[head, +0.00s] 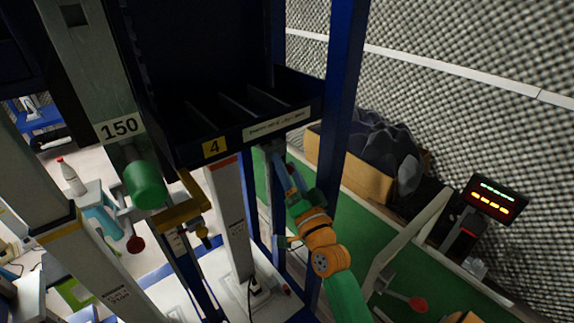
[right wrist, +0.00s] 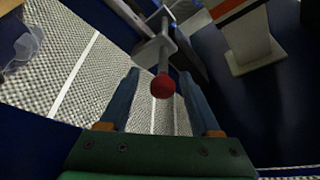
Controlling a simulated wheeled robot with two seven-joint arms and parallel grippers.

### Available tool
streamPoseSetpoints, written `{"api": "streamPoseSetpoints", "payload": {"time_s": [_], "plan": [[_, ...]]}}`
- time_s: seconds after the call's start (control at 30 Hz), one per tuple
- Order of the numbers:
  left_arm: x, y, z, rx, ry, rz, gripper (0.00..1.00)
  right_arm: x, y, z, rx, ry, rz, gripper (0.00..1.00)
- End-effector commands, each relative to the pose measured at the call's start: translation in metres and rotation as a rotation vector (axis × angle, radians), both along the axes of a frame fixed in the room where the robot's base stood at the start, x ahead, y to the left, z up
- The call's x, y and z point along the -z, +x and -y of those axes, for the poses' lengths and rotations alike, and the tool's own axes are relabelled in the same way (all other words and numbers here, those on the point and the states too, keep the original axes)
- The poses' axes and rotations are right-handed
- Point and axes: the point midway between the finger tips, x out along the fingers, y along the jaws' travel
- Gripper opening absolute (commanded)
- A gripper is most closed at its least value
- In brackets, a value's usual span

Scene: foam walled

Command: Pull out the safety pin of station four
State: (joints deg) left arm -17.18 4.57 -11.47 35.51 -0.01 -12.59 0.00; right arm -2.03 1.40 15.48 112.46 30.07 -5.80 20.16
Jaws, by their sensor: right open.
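My right gripper (head: 281,168) is at the lower edge of the dark bin shelf, right of the yellow "4" label (head: 212,148). In the right wrist view its two blue-grey fingers (right wrist: 158,80) are apart. The safety pin, a grey rod with a red ball end (right wrist: 162,87), points toward my gripper from a grey bracket (right wrist: 150,52). The ball shows between the fingertips, with gaps on both sides. I cannot judge its depth well. In the head view this pin is hidden around my gripper and the station's posts. My left gripper is not in view.
A blue post (head: 343,110) stands close right of my right gripper, and a pale post (head: 229,215) stands left. Another red-ended pin (head: 136,245) shows at left, another (head: 417,304) at lower right. A box of dark material (head: 350,165) stands behind, beside a lit display (head: 496,199).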

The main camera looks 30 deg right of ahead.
Motion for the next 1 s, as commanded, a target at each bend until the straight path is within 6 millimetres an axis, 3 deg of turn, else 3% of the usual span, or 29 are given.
{"api": "streamPoseSetpoints", "payload": {"time_s": [0.13, 0.37, 1.0], "plan": [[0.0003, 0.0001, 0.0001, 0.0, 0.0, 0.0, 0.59, 0.0004, -0.0003, -0.0001, 0.0, -0.001, -0.001, 0.61], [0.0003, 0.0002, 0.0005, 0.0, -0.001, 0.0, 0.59, 0.0004, -0.0005, -0.0003, 0.0, -0.001, -0.001, 0.0], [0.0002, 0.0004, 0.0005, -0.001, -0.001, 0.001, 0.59, 0.0002, -0.0005, -0.0003, 0.0, -0.001, 0.0, 0.0]]}}
